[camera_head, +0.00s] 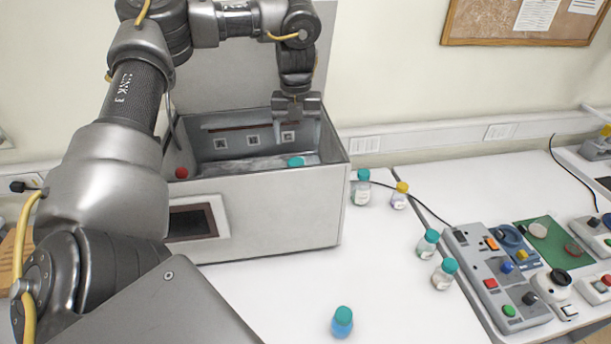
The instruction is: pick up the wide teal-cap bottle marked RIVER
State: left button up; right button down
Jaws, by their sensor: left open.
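Several teal-cap bottles are in view, and their labels are too small to read, so I cannot tell which is marked RIVER. One clear bottle (361,193) stands beside the box's right wall. Two more, a bottle (426,249) and a bottle (441,280), stand near the control panel. A blue-filled bottle (342,328) stands at the front. A teal cap (296,162) shows inside the open grey box (285,215); its body is mostly hidden by the front wall. My left gripper (296,118) is open and empty above the box, over that cap. My right gripper is not in view.
A yellow-cap bottle (400,196) stands right of the box. A control panel (497,280) with buttons and a green board (553,243) fill the right side. A black cable crosses the white table (290,295). The box's raised lid stands behind my arm.

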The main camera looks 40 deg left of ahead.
aim_at(295, 163)
pick_arm(q)
jog(key=s+f, duration=0.2)
jog(key=f, duration=0.1)
jog(key=shift+s+a, duration=0.1)
jog(key=shift+s, duration=0.15)
jog(key=shift+w+f, duration=0.35)
jog(key=shift+w, duration=0.2)
jog(key=shift+w+f, duration=0.35)
jog(key=shift+w, duration=0.2)
jog(key=shift+s+d+f+p, duration=0.1)
jog(key=shift+s+f+p, duration=0.05)
jog(key=shift+f+p, duration=0.15)
jog(key=shift+s+d+f+p, duration=0.1)
jog(key=shift+f+p, duration=0.05)
jog(key=shift+f, duration=0.25)
jog(key=f, duration=0.3)
jog(key=shift+s+a+p, duration=0.1)
jog(key=shift+s+p, duration=0.1)
jog(key=shift+p, duration=0.1)
jog(key=shift+w+f, duration=0.2)
jog(key=shift+f, duration=0.15)
jog(key=shift+s, duration=0.1)
jog(key=shift+c, duration=0.9)
jog(key=c, duration=1)
jog(key=shift+s, duration=0.15)
grip_shut()
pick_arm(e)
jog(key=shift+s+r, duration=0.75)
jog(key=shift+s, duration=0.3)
